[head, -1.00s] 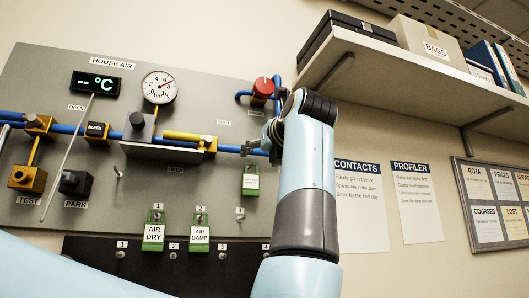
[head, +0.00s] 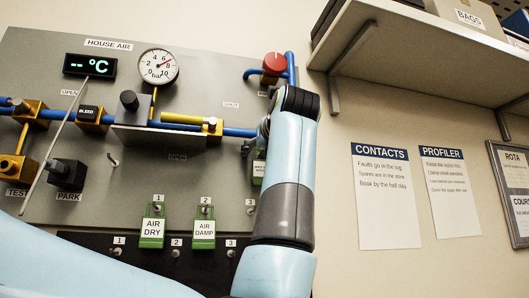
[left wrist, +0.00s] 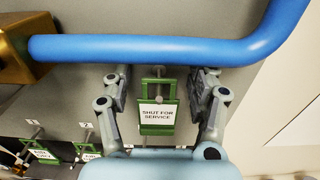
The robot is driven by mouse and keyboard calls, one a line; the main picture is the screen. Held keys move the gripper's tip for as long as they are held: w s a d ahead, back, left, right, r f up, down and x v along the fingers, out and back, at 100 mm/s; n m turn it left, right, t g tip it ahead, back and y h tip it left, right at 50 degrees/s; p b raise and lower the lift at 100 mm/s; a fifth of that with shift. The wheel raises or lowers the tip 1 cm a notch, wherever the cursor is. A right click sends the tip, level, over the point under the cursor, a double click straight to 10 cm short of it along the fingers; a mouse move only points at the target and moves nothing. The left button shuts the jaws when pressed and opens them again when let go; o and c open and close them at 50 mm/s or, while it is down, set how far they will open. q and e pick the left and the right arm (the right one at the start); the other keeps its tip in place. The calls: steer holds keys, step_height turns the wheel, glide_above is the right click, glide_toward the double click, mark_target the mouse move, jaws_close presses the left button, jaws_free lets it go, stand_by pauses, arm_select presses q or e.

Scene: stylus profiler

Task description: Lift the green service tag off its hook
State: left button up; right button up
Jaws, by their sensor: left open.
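The green service tag (left wrist: 157,128), with a white label reading "SHUT FOR SERVICE", hangs on a hook (left wrist: 158,72) below a blue pipe in the left wrist view. In the head view only the left edge of the tag (head: 258,172) shows; my left arm hides the rest. My left gripper (left wrist: 159,82) is open, with one finger on each side of the tag and hook. Gaps show between the fingers and the tag. In the head view the gripper (head: 250,146) is mostly hidden behind my wrist. My right gripper is not in view.
Green tags "AIR DRY" (head: 152,228) and "AIR DAMP" (head: 204,232) hang on hooks 1 and 2; hook 3 (head: 250,209) is bare. The blue pipe (left wrist: 160,49) crosses just above the fingers. A red knob (head: 276,64) and a wall shelf (head: 420,60) are at upper right.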

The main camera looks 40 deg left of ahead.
arm_select(q)
steer(key=shift+s+d, duration=0.1)
steer(key=shift+c, duration=1.9)
jaws_close()
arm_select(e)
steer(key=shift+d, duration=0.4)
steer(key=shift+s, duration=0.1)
arm_select(q)
steer(key=c, duration=0.6)
jaws_free()
steer(key=shift+c, duration=1.2)
jaws_close()
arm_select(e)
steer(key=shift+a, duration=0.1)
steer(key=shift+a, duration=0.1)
